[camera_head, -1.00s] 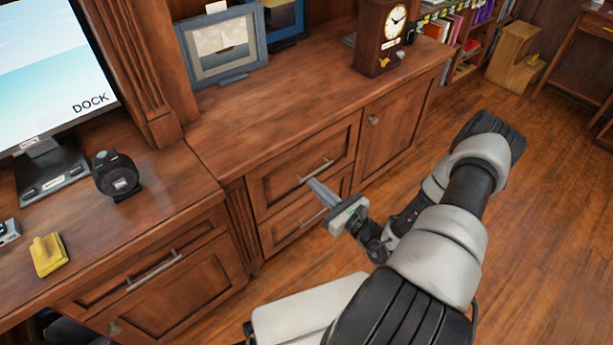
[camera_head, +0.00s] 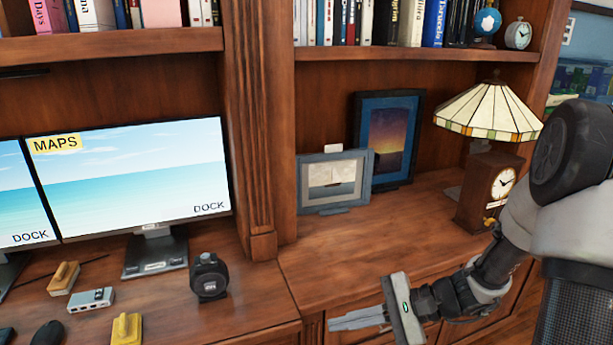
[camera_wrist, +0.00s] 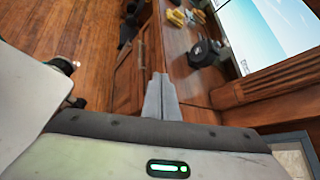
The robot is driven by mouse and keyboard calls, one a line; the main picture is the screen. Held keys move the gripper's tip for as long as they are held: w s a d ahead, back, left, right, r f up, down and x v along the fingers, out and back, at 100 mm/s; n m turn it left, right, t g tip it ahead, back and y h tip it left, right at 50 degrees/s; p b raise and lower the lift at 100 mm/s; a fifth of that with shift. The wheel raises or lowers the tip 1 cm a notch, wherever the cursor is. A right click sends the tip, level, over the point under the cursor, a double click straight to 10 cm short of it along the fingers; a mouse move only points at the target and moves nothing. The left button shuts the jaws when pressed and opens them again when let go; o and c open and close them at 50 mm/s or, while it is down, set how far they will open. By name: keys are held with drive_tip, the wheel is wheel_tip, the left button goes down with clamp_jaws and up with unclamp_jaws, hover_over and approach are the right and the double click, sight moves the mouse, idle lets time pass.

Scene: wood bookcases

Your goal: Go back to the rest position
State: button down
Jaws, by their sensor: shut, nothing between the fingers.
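My gripper (camera_head: 358,318) is in front of the right-hand cabinet, near the front edge of its top. Its two grey fingers lie together with nothing between them and point left in the head view. In the wrist view the shut fingers (camera_wrist: 161,97) show over the cabinet front and the edge of the desk top. My arm reaches in from the right side of the head view. The fingers look clear of the furniture, though the exact gap cannot be told.
The cabinet top (camera_head: 375,247) holds two picture frames (camera_head: 335,181), a wooden clock (camera_head: 487,190) and a stained-glass lamp (camera_head: 490,108). On the desk at left stand a monitor (camera_head: 140,175), a black round device (camera_head: 208,276) and a yellow block (camera_head: 127,328). Open wood floor (camera_wrist: 85,35) shows in the wrist view.

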drive_tip(key=s+d+r+n+t+h, duration=0.2)
drive_tip(key=s+r+n+h, duration=0.85)
drive_tip(key=r, duration=0.45)
drive_tip(key=s+d+r+n+t+h, duration=0.2)
drive_tip(key=d+r, duration=0.1)
drive_tip(key=d, duration=0.2)
wheel_tip(320, 180, up, 19)
drive_tip(key=p, duration=1.9)
drive_tip(key=shift+a+f, duration=0.15)
drive_tip(key=shift+a, duration=0.05)
